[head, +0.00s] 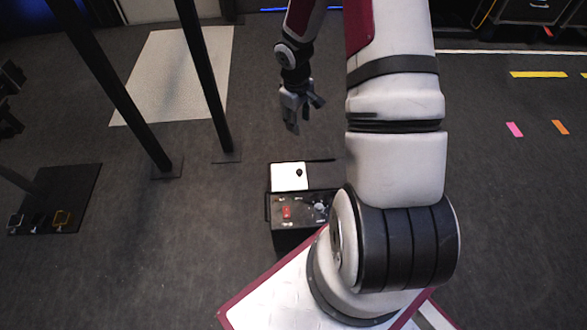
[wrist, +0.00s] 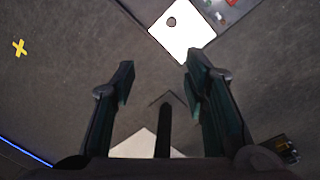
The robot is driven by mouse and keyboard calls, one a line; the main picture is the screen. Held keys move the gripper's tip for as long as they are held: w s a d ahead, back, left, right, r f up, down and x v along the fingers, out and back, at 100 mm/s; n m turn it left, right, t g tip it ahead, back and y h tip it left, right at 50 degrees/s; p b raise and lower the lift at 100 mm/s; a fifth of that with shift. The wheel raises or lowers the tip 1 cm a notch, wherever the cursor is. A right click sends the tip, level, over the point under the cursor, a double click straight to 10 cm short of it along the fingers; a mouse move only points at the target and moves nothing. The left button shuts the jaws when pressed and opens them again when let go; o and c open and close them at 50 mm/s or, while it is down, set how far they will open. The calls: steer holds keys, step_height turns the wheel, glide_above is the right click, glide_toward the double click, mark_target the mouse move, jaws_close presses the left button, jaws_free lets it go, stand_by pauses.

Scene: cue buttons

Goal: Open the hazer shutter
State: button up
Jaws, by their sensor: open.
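The hazer (head: 281,240) is a black box on the floor, left of my arm in the head view. A white plate (head: 287,178) with a small dark round spot lies on its top; I take this to be the shutter. The plate also shows in the wrist view (wrist: 190,42), at the top, beyond my fingertips. I cannot tell whether the dark spot (wrist: 171,22) is a knob or a hole. My gripper (head: 300,114) is open and empty, above and behind the hazer in the head view. In the wrist view its two fingers (wrist: 160,78) are wide apart and touch nothing.
The hazer's panel has a red switch (head: 286,213) and a round dial (head: 320,207). Black posts (head: 201,70) stand on floor plates to the left. A dark board with small clamps (head: 65,195) lies far left. Open floor (head: 520,200) lies to the right.

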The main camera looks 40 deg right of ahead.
steer(key=y+b, duration=0.1)
steer(key=b, duration=0.2)
glide_above(300, 171)
step_height(300, 171, down, 12)
step_height(300, 171, down, 13)
steer(key=b, duration=0.4)
steer(key=shift+a+f+b, duration=0.1)
steer(key=shift+f+b, duration=0.05)
steer(key=shift+b, duration=0.25)
jaws_close()
